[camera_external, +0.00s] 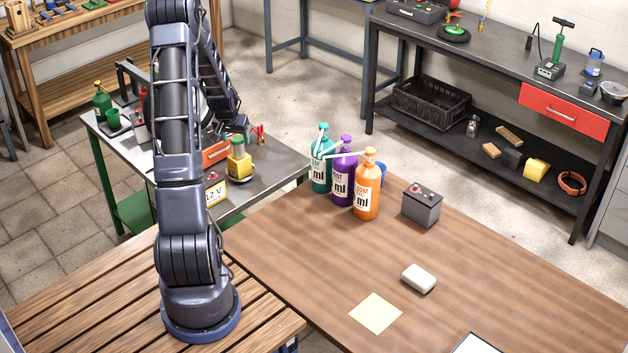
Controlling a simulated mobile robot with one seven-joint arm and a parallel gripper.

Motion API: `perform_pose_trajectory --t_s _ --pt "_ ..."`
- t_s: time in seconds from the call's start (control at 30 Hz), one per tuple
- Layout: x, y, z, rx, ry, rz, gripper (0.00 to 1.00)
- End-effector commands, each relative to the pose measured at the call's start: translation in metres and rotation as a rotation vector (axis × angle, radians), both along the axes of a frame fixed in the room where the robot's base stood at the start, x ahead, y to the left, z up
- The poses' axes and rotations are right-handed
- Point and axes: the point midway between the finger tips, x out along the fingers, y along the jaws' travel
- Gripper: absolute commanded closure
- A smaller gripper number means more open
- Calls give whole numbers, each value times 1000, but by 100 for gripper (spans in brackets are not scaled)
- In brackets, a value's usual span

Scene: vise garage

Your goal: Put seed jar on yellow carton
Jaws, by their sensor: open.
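A yellow block-like carton (239,167) stands on a dark round plate on the grey metal table (268,172), left of centre. A small olive-yellow jar-like thing (238,144) appears to rest on top of it; it is too small to tell for sure that it is the seed jar. My arm rises from the slatted bench, bends out of the top of the picture and comes down behind itself. My gripper (234,126) is open just above and behind the jar-like thing, small and partly hidden. I cannot tell whether it touches the jar.
A red box (215,153) and a 12 V label (215,192) are close to the carton. Teal, purple (343,172) and orange (367,185) bottles and a dark battery (421,205) stand on the brown table (480,255).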

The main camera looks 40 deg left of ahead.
Motion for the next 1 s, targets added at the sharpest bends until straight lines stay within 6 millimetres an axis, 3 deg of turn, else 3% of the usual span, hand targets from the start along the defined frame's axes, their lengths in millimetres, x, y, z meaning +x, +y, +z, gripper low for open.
perform_pose_trajectory --t_s 0.33,0.8,0.87,1.0 --pt "-16 -10 46 2 -1 1 37" --pt "-19 -16 60 1 0 -4 37" --pt "-17 -21 66 3 1 -11 37" --pt "-10 -54 95 13 7 -49 37"
